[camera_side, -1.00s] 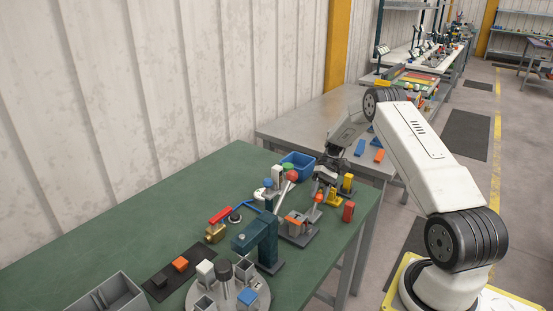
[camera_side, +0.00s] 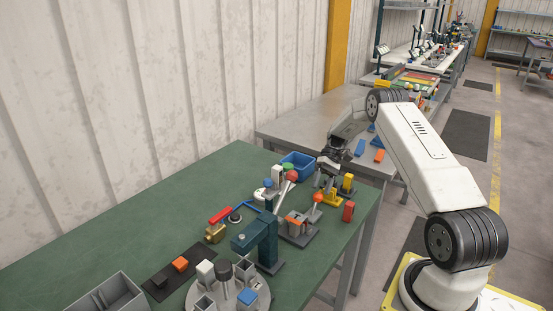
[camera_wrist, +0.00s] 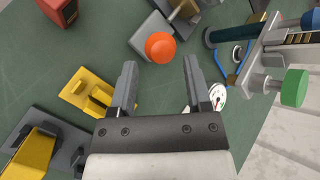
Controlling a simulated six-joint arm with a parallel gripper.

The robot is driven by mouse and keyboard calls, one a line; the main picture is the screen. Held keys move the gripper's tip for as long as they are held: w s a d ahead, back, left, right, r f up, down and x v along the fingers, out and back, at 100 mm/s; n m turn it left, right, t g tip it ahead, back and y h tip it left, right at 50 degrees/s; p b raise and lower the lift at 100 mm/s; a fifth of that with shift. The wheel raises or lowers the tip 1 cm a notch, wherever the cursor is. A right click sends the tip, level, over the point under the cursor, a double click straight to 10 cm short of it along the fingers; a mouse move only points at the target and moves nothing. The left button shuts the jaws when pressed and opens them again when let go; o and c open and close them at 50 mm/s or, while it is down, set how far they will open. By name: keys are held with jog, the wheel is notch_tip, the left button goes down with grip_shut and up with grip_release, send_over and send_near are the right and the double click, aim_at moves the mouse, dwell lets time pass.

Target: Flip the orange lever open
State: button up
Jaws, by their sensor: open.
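The orange lever (camera_side: 318,197) shows in the side view as an orange ball on a short pale stem rising from a grey clamp base (camera_side: 302,238). In the wrist view the orange ball (camera_wrist: 160,47) sits just beyond my fingertips and between their lines, with a grey metal body beside it. My gripper (camera_wrist: 160,66) is open and empty, its two dark fingers apart from the ball. In the side view my gripper (camera_side: 324,174) hangs above and behind the lever. The lever's stem is mostly hidden by the ball in the wrist view.
Yellow fixtures (camera_side: 347,184) and a red block (camera_side: 348,211) stand close to the lever. A blue bin (camera_side: 298,165) and a teal press (camera_side: 267,242) flank it. A green knob (camera_wrist: 294,87) is at the wrist view's right. Bare green table (camera_side: 110,235) lies left.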

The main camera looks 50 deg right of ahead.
jog(key=shift+v, duration=2.35)
jog(key=s+a+r+g+h, duration=0.25)
jog(key=s+a+r, duration=0.2)
jog(key=a, duration=0.25)
jog(key=s+a+r+g+h, duration=0.2)
jog(key=s+a+r+h, duration=0.15)
jog(key=s+a, duration=0.35)
jog(key=a+f+n+t+h, duration=0.2)
jog(key=a+n+t, duration=0.4)
jog(key=a, duration=1.2)
jog(key=t+h, duration=0.1)
jog(key=t, duration=0.2)
jog(key=shift+w+h, duration=0.3)
jog(key=shift+w, duration=0.1)
